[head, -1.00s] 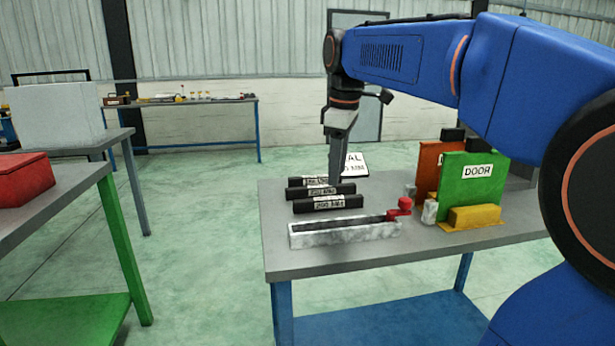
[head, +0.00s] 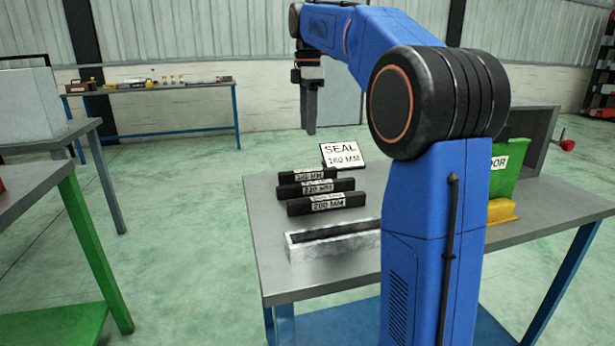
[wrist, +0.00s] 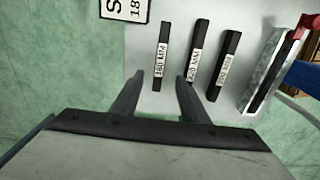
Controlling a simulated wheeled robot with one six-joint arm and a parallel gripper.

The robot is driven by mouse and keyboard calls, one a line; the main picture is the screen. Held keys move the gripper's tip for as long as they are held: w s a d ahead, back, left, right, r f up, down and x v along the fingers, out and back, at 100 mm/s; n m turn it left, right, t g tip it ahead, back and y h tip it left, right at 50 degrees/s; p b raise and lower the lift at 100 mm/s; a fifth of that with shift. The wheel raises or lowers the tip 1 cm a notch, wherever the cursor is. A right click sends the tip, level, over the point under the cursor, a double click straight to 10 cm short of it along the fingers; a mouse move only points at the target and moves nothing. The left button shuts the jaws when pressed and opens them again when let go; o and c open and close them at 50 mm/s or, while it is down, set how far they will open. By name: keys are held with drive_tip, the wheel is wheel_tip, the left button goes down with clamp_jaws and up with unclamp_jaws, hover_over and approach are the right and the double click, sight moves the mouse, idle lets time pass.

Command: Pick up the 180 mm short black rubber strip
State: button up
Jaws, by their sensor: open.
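The short black strip (head: 288,177) lies at the back of a row of three black strips on the grey table. Its white label looks like 180 MM. In the wrist view this strip (wrist: 164,40) is leftmost and shortest, its near part lined up between the fingertips. My gripper (head: 311,131) is open and empty, pointing down above and behind the row. In the wrist view my gripper (wrist: 160,77) shows its two fingers apart. The sign (head: 343,155) reads SEAL and seemingly 180 MM.
The 220 MM strip (head: 284,191) and 200 MM strip (head: 297,207) lie parallel in front. A pale metal channel (head: 310,252) lies nearer the front edge. A green DOOR panel (head: 507,175) and yellow block (head: 502,211) stand to the right, partly hidden by my arm.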

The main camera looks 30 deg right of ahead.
sight(308, 170)
wheel_tip(308, 170, down, 13)
drive_tip(key=shift+s+f, duration=0.1)
idle(0.6)
clamp_jaws()
